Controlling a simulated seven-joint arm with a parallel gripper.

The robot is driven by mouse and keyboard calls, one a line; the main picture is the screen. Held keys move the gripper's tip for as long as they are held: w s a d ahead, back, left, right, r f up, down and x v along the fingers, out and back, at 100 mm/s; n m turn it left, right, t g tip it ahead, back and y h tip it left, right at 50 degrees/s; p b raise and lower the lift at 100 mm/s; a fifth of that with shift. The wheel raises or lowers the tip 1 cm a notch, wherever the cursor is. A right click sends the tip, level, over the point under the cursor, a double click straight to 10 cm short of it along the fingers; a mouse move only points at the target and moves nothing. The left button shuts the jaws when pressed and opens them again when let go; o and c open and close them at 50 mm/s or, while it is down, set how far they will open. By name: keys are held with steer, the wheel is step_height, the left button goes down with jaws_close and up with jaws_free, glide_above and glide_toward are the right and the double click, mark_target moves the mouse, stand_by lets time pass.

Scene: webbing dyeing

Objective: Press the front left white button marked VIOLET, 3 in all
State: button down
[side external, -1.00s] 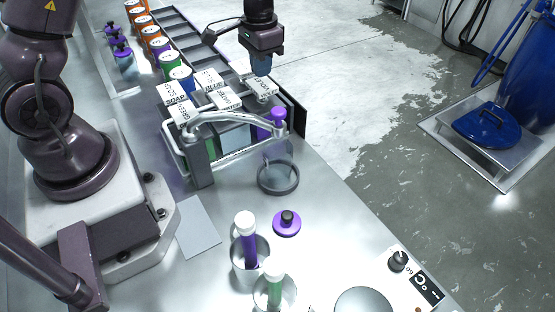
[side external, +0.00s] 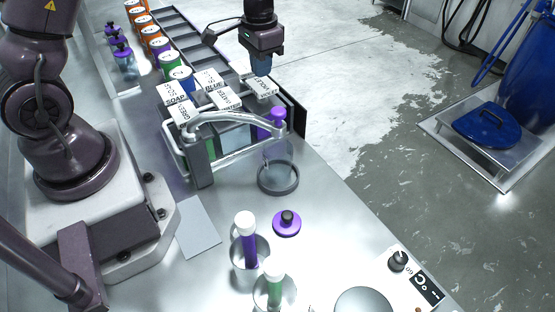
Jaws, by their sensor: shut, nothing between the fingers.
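The white button marked VIOLET (side external: 263,87) is at the right end of the group of labelled white buttons on the dispenser rack. Its lettering is small and hard to read. My gripper (side external: 262,70) points down with its fingers shut and empty, right at or just above the far edge of this button. I cannot tell whether the tips touch it. A clear vessel, hard to make out, stands by the round grey ring holder (side external: 278,178) in front.
Other white buttons, SOAP (side external: 174,93), BLUE (side external: 209,80), GREEN (side external: 184,113) and WATER (side external: 226,99), sit close by. A curved metal rail (side external: 235,118) crosses the rack front. Tubes in cups (side external: 247,255) and a violet stopper (side external: 287,223) stand nearer the camera.

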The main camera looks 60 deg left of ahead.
mark_target(262, 84)
steer(key=shift+f, duration=0.15)
steer(key=shift+f, duration=1.7)
steer(key=shift+r, duration=1.25)
steer(key=shift+f, duration=1.25)
steer(key=shift+r, duration=1.25)
